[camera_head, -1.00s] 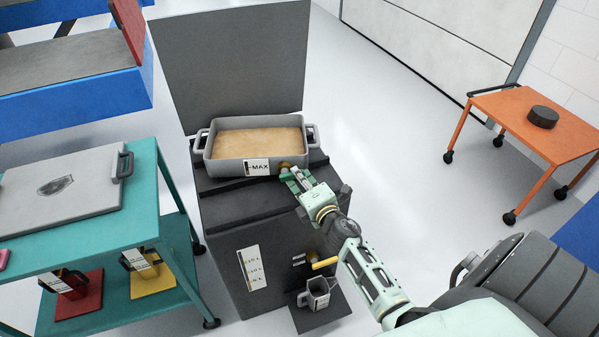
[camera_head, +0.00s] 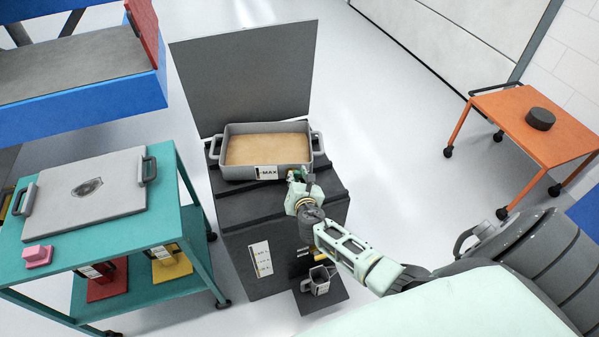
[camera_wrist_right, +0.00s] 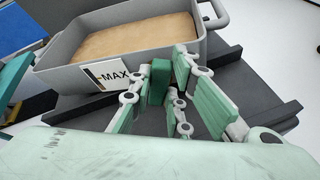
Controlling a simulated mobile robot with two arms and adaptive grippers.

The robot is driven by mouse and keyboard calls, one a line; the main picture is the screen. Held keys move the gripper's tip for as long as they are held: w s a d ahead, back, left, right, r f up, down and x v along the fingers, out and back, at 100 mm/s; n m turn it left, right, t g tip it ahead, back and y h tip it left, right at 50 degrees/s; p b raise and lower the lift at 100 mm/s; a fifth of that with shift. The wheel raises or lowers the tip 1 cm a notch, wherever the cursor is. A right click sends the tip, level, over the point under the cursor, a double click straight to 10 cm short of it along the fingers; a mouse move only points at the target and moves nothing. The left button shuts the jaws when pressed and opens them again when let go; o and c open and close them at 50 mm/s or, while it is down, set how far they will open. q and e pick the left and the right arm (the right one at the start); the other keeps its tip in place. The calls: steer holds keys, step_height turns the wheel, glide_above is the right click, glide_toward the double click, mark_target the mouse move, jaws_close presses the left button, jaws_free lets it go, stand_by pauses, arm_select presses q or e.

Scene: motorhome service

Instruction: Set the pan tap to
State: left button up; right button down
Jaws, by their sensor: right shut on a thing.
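The grey pan (camera_head: 230,171) stands on the dark cabinet and holds a tan fill. Its front wall bears a MAX label (camera_head: 266,172), also seen in the right wrist view (camera_wrist_right: 106,76). My right gripper (camera_head: 298,178) is at the pan's front right corner, its green fingers shut on the pan tap. My left gripper is not in view.
A grey jug (camera_head: 319,281) stands on a dark plate at the cabinet's foot, below my right arm. A teal trolley (camera_head: 160,224) with a grey lid (camera_head: 115,198) is at left. An orange table (camera_head: 500,108) with a dark disc is at right. Floor between is clear.

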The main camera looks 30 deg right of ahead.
steer(key=shift+w+a+r+n+g+h+p, duration=0.1)
steer(key=shift+w+a+n+g+h+p, duration=0.2)
steer(key=shift+n+p, duration=0.35)
steer(key=shift+w+a+r+n+g+h+p, duration=0.1)
steer(key=shift+a+n+g+h+p, duration=0.25)
steer(key=shift+n, duration=0.4)
steer(key=shift+f+h, duration=0.1)
steer(key=shift+h, duration=0.15)
steer(key=c, duration=1.9)
jaws_free()
steer(key=v, duration=1.2)
